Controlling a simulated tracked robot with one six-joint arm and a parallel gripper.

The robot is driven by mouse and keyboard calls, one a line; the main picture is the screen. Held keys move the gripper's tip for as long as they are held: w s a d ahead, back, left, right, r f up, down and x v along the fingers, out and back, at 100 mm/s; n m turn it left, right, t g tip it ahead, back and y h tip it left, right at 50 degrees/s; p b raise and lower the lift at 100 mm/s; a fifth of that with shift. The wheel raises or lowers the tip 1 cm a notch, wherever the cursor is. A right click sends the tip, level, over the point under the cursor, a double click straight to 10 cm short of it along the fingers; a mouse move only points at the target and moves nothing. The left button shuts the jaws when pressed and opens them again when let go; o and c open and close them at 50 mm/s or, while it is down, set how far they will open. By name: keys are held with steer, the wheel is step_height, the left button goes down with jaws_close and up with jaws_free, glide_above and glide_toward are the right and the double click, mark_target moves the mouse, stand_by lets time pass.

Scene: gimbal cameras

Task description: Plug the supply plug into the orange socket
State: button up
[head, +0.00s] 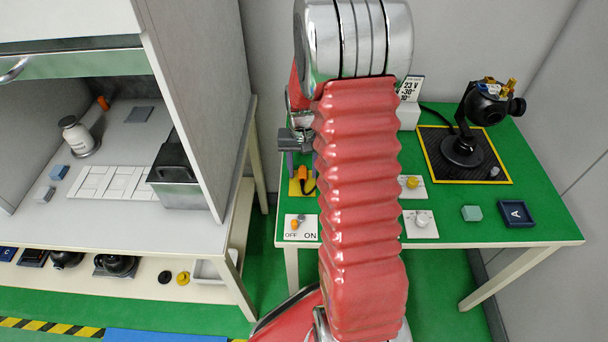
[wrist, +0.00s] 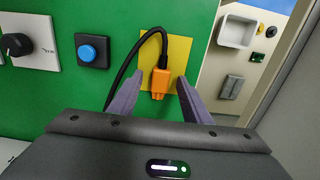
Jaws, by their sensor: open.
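The orange plug (wrist: 160,80) with a black cable looping from its top lies on a yellow plate (wrist: 181,48) on the green table. It also shows in the head view (head: 303,174), partly hidden by my arm. My gripper (wrist: 160,77) is open, with one grey-purple finger on each side of the plug. Whether the fingers touch it cannot be told. In the head view my gripper (head: 301,168) is above the yellow plate at the table's left side. I cannot make out a separate orange socket; my arm hides the middle of the table.
An OFF/ON switch plate (head: 303,236) stands in front of the yellow plate. A black gimbal camera (head: 463,150) stands on a yellow-edged black mat at the right. A blue button (wrist: 93,50) is near the plug. A cabinet wall (head: 190,110) rises at the left.

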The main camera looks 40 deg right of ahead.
mark_target(303, 173)
jaws_close()
stand_by(0.6)
steer(key=shift+r, duration=0.1)
step_height(303, 173, up, 10)
stand_by(0.5)
stand_by(0.4)
steer(key=c, duration=0.6)
jaws_free()
jaws_close()
